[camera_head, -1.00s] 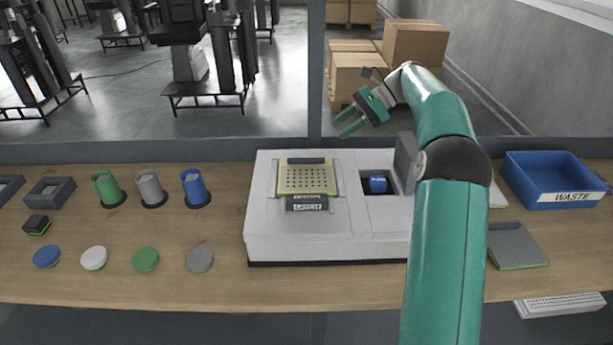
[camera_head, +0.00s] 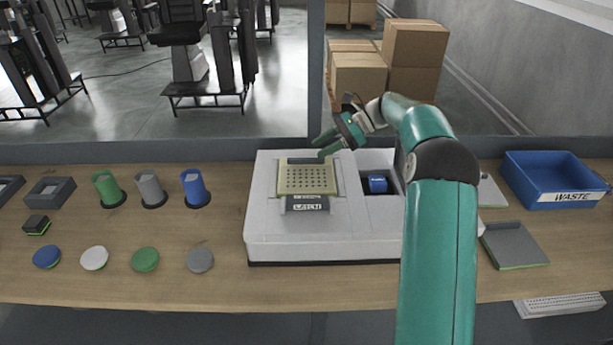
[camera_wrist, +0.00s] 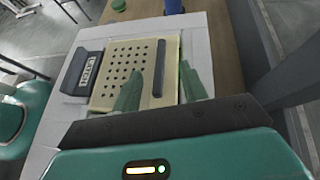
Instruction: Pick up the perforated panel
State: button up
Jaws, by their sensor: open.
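The perforated panel (camera_head: 307,179) is a beige plate with rows of holes, lying in the left recess of the white machine (camera_head: 335,235). A dark bar (camera_head: 306,160) runs along its back edge, and a dark latch block (camera_head: 307,202) sits at its front edge. The panel also shows in the wrist view (camera_wrist: 125,72), with the dark bar (camera_wrist: 159,68) near the fingers. My gripper (camera_head: 322,147) is open and empty, above and behind the panel's back right side. In the wrist view its two green fingers (camera_wrist: 160,88) appear on either side of the dark bar's line; contact is not visible.
A blue cylinder (camera_head: 377,184) sits in the machine's right recess. Green, grey and blue cups (camera_head: 149,189) and several coloured discs (camera_head: 146,260) stand left. A blue waste bin (camera_head: 552,182) and a grey plate (camera_head: 514,245) lie right.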

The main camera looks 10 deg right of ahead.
aim_at(304, 159)
jog(key=x, duration=0.5)
jog(key=shift+s+d, duration=0.1)
grip_shut()
